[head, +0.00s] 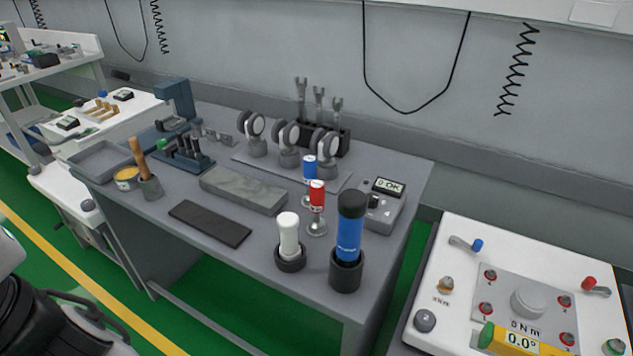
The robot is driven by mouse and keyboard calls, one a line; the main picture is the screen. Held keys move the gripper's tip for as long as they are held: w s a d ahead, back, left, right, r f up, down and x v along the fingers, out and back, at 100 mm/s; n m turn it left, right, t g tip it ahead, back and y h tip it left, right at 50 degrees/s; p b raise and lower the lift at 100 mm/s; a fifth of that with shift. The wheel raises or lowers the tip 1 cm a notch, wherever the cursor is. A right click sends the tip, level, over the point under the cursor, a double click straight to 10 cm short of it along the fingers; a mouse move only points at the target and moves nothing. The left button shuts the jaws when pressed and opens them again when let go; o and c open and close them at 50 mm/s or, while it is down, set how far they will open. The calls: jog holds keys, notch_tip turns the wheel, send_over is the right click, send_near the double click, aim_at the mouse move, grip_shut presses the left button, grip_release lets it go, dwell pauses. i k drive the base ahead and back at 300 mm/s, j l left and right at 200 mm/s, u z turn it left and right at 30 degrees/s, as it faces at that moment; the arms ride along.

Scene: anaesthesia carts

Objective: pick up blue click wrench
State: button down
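A large blue cylinder with a black top (349,238) stands upright in a black round holder (346,274) near the front right corner of the grey bench. A smaller blue-topped tool (310,168) stands upright on a small metal base further back. Which of the two is the blue click wrench I cannot tell for certain. Nothing of mine touches either one. Part of my arm shows at the lower left, well away from them, and my gripper's fingers are not in view.
A red-topped tool (317,194) and a white one in a black holder (289,234) stand close left of the large blue cylinder. A display box (385,204) sits behind it. Grey and dark slabs lie mid-bench. A white cart (463,232) stands at the right.

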aim_at(310, 162)
jog(key=i, duration=0.15)
jog(key=k+j+z, duration=0.1)
jog(key=j+z, duration=0.15)
jog(key=j, duration=0.15)
jog(key=k+j+z, duration=0.1)
jog(key=j+z, duration=0.2)
jog(key=k+j+z, duration=0.25)
jog(key=j, duration=0.15)
jog(key=i, duration=0.5)
jog(key=i+j+z, duration=0.1)
jog(key=i, duration=0.45)
